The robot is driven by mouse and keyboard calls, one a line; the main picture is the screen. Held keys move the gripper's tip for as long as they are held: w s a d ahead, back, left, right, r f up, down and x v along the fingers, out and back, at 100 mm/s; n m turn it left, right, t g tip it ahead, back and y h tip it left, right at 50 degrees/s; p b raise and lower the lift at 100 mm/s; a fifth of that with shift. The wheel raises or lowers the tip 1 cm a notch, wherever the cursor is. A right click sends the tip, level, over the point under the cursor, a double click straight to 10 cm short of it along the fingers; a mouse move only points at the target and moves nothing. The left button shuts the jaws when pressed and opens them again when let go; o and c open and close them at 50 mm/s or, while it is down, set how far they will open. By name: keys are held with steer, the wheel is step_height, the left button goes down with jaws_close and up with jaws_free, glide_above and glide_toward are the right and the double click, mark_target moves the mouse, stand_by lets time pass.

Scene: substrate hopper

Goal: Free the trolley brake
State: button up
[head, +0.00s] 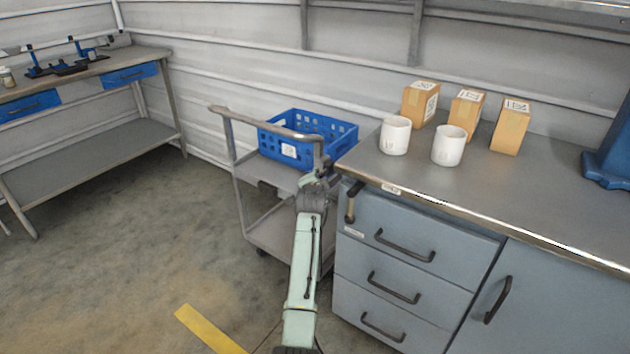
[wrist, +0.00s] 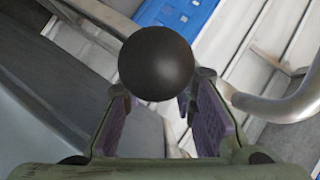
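The grey trolley (head: 270,230) stands left of the workbench, with a tubular handle (head: 265,127) along its top. The handle also shows at the right of the wrist view (wrist: 295,105). In the wrist view a round black knob (wrist: 156,63) sits at the tips of my gripper (wrist: 156,97). The two fingers are apart, one on each side of the knob's lower part; I cannot tell if they touch it. The knob's stem is hidden. In the head view my gripper (head: 318,181) is by the trolley's near right corner, and the knob cannot be made out there.
A blue crate (head: 338,150) sits on the trolley's top shelf. The workbench (head: 480,190) is close on the right, with white cups (head: 396,135), cartons (head: 419,102) and a dark lever (head: 351,203) on its front. Open floor (head: 130,240) lies left of the trolley.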

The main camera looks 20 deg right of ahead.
steer(key=shift+o, duration=0.6)
steer(key=shift+a, duration=0.1)
steer(key=shift+s, duration=0.1)
steer(key=shift+s+a+r, duration=0.1)
steer(key=shift+s+a, duration=0.05)
steer(key=shift+s, duration=0.1)
steer(key=v, duration=1.1)
steer(key=shift+s+r, duration=0.1)
